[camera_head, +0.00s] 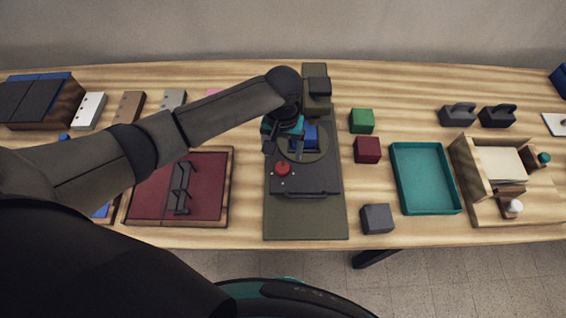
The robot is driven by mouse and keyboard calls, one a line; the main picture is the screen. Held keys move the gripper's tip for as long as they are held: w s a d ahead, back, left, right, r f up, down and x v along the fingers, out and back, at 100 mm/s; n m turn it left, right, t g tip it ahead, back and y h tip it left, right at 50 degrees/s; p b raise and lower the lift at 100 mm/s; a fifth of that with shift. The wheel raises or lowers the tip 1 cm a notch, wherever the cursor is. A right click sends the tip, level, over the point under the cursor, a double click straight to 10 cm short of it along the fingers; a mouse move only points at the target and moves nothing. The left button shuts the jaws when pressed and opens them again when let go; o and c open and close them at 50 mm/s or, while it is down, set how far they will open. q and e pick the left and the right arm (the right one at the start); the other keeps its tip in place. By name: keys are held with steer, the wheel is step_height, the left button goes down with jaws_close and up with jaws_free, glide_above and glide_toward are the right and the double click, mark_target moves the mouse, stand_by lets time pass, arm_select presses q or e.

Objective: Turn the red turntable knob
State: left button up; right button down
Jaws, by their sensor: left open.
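The red turntable knob (283,168) is a small round knob on the left of a dark plate, which lies on an olive mat (307,225). The round turntable disc (318,153) is behind and to the right of it, with a blue block (310,132) on it. My left gripper (283,151) is open and points down, just behind the knob in the picture. Whether its fingers touch the knob I cannot tell. The gripper and wrist hide part of the disc. My right gripper does not show.
Green (362,120), dark red (367,149) and grey (377,218) blocks stand right of the mat. A teal tray (399,180) and a wooden box (467,190) are further right. A dark red panel with a handle (207,185) lies left, beneath my left arm.

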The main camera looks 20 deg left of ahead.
mark_target(283, 166)
arm_select(q)
step_height(283, 166, down, 7)
steer(key=shift+r+b, duration=0.1)
steer(key=shift+b, duration=0.55)
jaws_close()
